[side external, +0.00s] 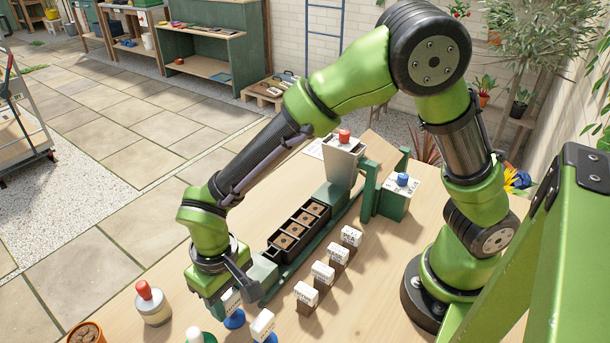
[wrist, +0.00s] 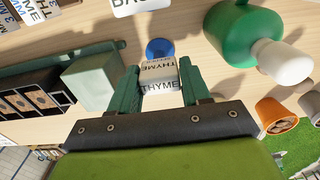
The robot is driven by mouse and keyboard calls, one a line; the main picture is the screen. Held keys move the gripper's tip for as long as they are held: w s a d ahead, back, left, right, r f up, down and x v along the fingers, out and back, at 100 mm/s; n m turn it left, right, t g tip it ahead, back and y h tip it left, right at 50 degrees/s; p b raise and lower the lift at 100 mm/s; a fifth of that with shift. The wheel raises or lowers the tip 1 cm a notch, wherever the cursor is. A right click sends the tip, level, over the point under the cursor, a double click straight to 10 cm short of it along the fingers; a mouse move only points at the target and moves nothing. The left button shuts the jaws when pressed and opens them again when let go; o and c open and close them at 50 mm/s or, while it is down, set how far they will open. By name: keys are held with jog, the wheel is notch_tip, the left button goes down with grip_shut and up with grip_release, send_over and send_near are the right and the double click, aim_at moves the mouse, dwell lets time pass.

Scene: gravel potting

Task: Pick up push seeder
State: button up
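A white block lettered THYME (wrist: 158,76) with a round blue part (wrist: 160,47) beyond it sits between my gripper's green fingers (wrist: 159,70) in the wrist view. I take it to be the push seeder. The fingers are on both sides of the block, very near it or touching; I cannot tell which. In the side view my gripper (side external: 228,292) points down at the table's front. The block is partly hidden there, with its blue part (side external: 234,319) showing below. A similar white piece with a blue part (side external: 263,325) stands just to its right.
A row of white-labelled dark blocks (side external: 323,272) stands to the right. Behind is a green rail with a black tray of soil cells (side external: 300,226). A red-knobbed bottle (side external: 153,305), a green white-knobbed bottle (wrist: 235,33) and a terracotta pot (wrist: 277,116) stand nearby.

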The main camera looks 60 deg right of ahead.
jog(key=shift+c, duration=0.9)
